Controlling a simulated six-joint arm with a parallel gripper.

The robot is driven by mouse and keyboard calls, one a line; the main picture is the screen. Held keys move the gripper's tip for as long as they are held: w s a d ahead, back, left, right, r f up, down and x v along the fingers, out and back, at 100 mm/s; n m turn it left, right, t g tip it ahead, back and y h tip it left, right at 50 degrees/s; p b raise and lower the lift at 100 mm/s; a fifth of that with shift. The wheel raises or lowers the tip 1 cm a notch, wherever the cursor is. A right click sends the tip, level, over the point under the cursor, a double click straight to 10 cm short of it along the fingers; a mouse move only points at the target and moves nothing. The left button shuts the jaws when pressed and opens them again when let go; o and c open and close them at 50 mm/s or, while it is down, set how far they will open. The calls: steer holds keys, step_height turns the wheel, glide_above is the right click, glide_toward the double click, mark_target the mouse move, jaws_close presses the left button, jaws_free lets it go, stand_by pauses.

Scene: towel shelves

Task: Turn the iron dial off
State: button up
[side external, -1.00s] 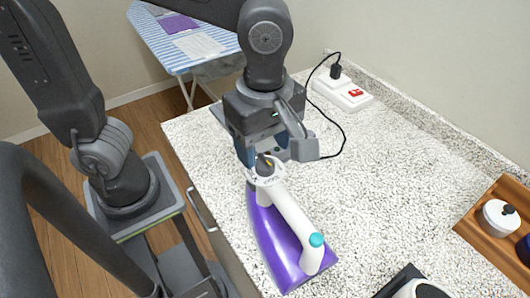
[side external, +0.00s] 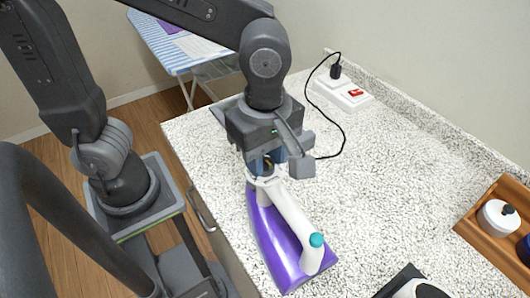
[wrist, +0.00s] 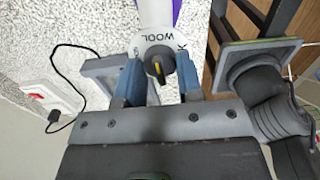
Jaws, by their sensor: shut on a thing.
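The iron (side external: 277,235) has a purple body and a white handle with a teal tip (side external: 316,240). It lies on the speckled counter near its front edge. Its dial (wrist: 158,67) is a black knob with a yellow mark on a white face lettered "WOOL"; other lettering is partly hidden. My gripper (side external: 264,168) is over the dial end of the iron, pointing down. In the wrist view, the blue fingers of my gripper (wrist: 159,77) stand on either side of the knob, shut on it. In the side view the fingers mostly hide the knob.
A white power strip (side external: 342,93) with a red switch and a black plug and cord sits at the back. A wooden tray (side external: 480,225) with a lidded white pot (side external: 497,216) is at the right. The counter (side external: 400,180) between is clear. An ironing board (side external: 165,45) stands behind.

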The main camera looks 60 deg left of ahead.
steer(key=shift+c, duration=0.8)
